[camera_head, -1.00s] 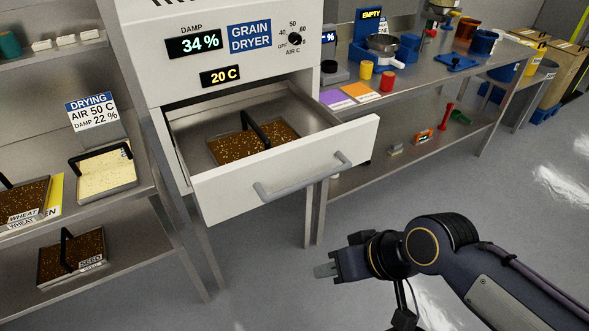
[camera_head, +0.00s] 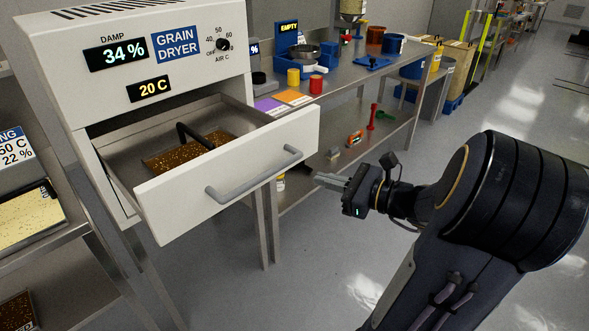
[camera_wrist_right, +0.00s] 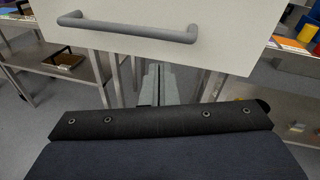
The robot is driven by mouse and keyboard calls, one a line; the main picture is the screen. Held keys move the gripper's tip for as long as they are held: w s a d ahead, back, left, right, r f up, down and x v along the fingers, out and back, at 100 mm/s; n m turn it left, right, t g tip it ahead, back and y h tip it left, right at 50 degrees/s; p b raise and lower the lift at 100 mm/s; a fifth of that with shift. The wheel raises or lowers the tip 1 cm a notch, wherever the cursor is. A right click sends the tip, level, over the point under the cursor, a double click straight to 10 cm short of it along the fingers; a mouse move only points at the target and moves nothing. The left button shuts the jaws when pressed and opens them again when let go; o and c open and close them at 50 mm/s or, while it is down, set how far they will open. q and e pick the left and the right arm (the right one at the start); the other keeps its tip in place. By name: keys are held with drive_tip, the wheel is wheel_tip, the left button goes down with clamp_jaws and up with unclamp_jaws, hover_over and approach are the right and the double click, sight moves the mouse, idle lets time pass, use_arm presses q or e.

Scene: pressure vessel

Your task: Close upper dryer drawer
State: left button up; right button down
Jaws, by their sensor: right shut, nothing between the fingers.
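The upper dryer drawer (camera_head: 270,158) stands pulled out of the white grain dryer (camera_head: 98,80). A tray of brown grain (camera_head: 180,155) with a black handle lies inside it. A grey bar handle (camera_head: 255,175) runs across the drawer front. My right gripper (camera_head: 322,180) is shut and empty, just right of the drawer front and apart from it. In the right wrist view the drawer front (camera_wrist_right: 225,45) and its handle (camera_wrist_right: 128,28) are ahead of and above the shut fingers (camera_wrist_right: 155,85). My left gripper is out of view.
A metal bench (camera_head: 345,82) with cups, cards and a blue "EMPTY" stand is behind the drawer on the right. A shelf (camera_head: 60,235) with a pale grain tray (camera_head: 28,215) is at left. The floor (camera_head: 300,270) in front of the drawer is clear.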

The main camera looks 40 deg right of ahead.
drive_tip(key=s+d+m+t+h, duration=0.2)
drive_tip(key=d+m+h, duration=0.15)
drive_tip(key=d, duration=0.25)
approach(297, 146)
drive_tip(key=shift+m, duration=0.45)
drive_tip(key=w, duration=0.6)
drive_tip(key=shift+w+a, duration=0.2)
drive_tip(key=shift+w, duration=0.1)
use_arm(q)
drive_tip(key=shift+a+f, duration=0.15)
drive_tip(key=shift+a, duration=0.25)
use_arm(e)
drive_tip(key=shift+w, duration=0.15)
drive_tip(key=shift+w, duration=0.1)
